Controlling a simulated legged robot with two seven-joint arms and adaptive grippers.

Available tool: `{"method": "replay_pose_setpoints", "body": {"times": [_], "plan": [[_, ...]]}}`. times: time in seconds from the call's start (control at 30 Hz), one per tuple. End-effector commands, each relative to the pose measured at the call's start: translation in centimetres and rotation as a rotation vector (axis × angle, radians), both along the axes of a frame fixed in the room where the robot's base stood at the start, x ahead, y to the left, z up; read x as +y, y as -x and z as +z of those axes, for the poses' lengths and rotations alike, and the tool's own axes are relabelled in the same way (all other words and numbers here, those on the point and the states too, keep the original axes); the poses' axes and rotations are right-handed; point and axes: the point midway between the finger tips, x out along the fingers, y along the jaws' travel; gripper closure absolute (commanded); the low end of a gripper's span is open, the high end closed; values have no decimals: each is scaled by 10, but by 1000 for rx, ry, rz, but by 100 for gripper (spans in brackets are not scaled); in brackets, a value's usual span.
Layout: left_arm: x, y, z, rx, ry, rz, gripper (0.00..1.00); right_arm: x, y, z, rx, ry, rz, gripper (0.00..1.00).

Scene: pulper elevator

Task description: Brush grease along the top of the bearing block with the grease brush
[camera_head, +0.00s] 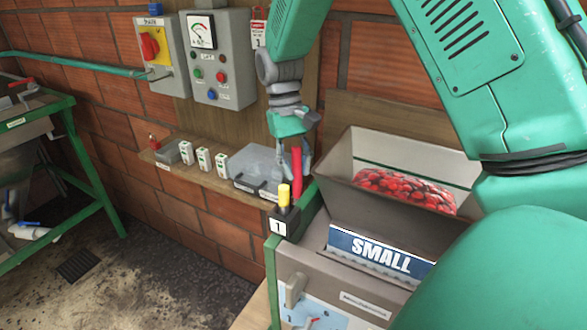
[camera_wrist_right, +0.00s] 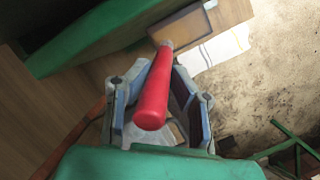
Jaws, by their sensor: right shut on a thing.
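My right gripper (camera_head: 303,160) hangs from above near the wall shelf, in front of the hopper's left side. It is shut on a red handle (camera_head: 297,175), which I take to be the grease brush. In the wrist view the red handle (camera_wrist_right: 154,95) lies between the two fingers of the right gripper (camera_wrist_right: 160,110), its narrow end pointing away; I cannot make out the bristles. A dark block (camera_head: 280,225) with a yellow cap (camera_head: 284,195) and a "1" label stands just below the gripper; I cannot tell if it is the bearing block. My left gripper is not in view.
A hopper (camera_head: 350,170) with red cherries (camera_head: 410,188) stands at right above a "SMALL" sign (camera_head: 380,252). Control boxes (camera_head: 220,60) hang above. A green-framed table (camera_head: 75,150) stands at left.

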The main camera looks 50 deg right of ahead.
Motion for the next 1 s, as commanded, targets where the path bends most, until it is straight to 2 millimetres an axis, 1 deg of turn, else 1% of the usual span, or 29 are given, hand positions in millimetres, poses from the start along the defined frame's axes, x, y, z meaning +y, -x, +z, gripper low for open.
{"method": "replay_pose_setpoints", "body": {"times": [0.17,0.5,0.87,1.0], "plan": [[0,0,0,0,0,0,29,3,0,0,0,1,0,100],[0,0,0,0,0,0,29,19,5,-1,0,0,1,100],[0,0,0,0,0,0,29,21,6,-1,0,0,0,100],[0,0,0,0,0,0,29,25,7,-1,0,0,0,100]]}}
